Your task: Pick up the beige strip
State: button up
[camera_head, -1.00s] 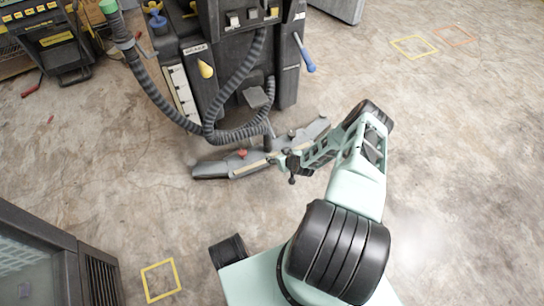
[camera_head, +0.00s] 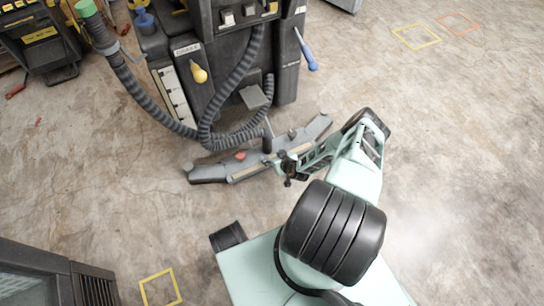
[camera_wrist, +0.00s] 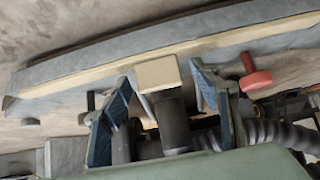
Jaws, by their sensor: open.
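The beige strip (camera_head: 245,174) is long and thin and runs along the side of the grey curved squeegee bar (camera_head: 208,173) on the floor. In the wrist view the beige strip (camera_wrist: 100,74) crosses the upper part of the picture, set against the grey bar (camera_wrist: 70,66). My gripper (camera_head: 288,170) is at the bar, over its middle. In the wrist view my gripper (camera_wrist: 160,80) has its two blue fingers apart, below the strip in the picture. A square beige-topped dark post (camera_wrist: 158,73) shows between the fingers. I cannot tell whether either finger touches anything.
A dark cleaning machine (camera_head: 225,70) with ribbed hoses (camera_head: 235,95) stands just behind the bar. A red knob (camera_head: 240,155) sits on the bar and also shows right of the fingers (camera_wrist: 255,80). A dark cabinet (camera_head: 50,275) is at lower left. Floor at right is clear.

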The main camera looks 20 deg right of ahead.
jog(key=shift+w+f, duration=0.15)
jog(key=c, duration=1.4)
jog(key=shift+o, duration=0.2)
